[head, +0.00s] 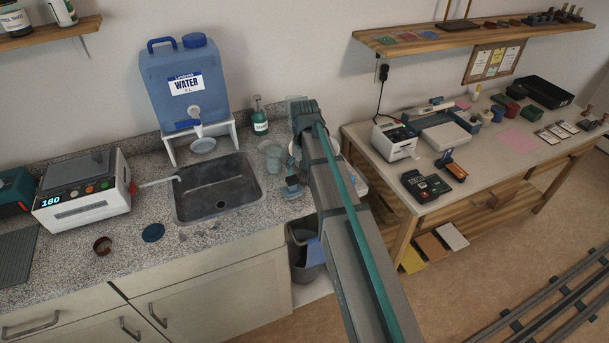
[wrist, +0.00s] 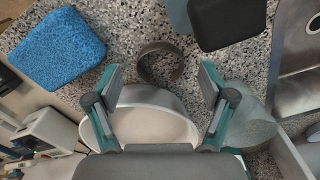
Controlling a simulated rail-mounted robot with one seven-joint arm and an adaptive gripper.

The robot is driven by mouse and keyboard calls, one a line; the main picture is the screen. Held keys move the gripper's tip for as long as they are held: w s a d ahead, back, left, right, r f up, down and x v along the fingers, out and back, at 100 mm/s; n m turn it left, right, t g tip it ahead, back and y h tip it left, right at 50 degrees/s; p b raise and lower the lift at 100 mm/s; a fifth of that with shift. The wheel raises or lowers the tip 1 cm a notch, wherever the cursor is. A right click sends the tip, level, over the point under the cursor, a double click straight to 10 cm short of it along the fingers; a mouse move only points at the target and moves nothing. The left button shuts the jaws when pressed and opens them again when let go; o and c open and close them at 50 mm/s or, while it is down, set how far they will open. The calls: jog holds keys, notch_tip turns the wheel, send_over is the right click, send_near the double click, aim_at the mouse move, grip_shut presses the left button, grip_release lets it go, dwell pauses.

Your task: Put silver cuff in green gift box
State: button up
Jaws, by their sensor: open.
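The silver cuff (wrist: 143,68) is a dull grey open ring lying on the speckled counter in the wrist view. My gripper (wrist: 161,72) is open and empty above the counter, with the cuff between and slightly beyond its fingertips in the picture. I cannot tell how high the fingers are above it. In the head view my arm hides both the gripper and the cuff. A small green box (head: 516,91), which looks like the gift box, stands towards the back of the right-hand bench. Its inside is too small to make out.
A white bowl (wrist: 150,120) lies beneath my fingers. A blue sponge (wrist: 58,48) and a dark block (wrist: 228,20) flank the cuff. The sink (head: 218,188) is left of my arm. A brown ring (head: 103,246) lies farther left. The bench (head: 480,172) holds several devices.

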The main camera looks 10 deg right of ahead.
notch_tip(320, 180, up, 9)
jog(key=b, duration=0.2)
jog(key=shift+r, duration=0.15)
jog(key=shift+o, duration=0.4)
jog(key=shift+r, duration=0.65)
jog(key=shift+f, duration=0.1)
